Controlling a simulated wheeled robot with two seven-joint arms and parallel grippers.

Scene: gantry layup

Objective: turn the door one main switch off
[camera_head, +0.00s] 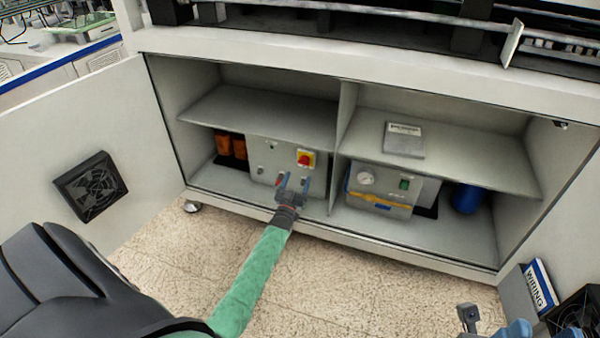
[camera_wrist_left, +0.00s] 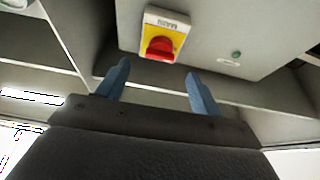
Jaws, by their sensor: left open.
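The main switch (camera_head: 306,158), a red knob on a yellow plate, sits on the front of a light grey box (camera_head: 262,152) on the left compartment's floor. My left gripper (camera_head: 293,181) is open, its blue fingers just below the switch and apart from it. In the left wrist view the red knob (camera_wrist_left: 160,47) with its upside-down MAIN label is just beyond the spread fingertips (camera_wrist_left: 157,69), with nothing between them. The knob's exact turn is hard to read. Part of my right gripper (camera_head: 515,329) shows at the bottom right edge; its jaws are unclear.
A shelf (camera_head: 262,115) overhangs the box, and a divider (camera_head: 345,115) stands to its right. The right compartment holds a gauge unit (camera_head: 378,188) and a blue cylinder (camera_head: 465,199). Open doors (camera_head: 130,140) flank the cabinet.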

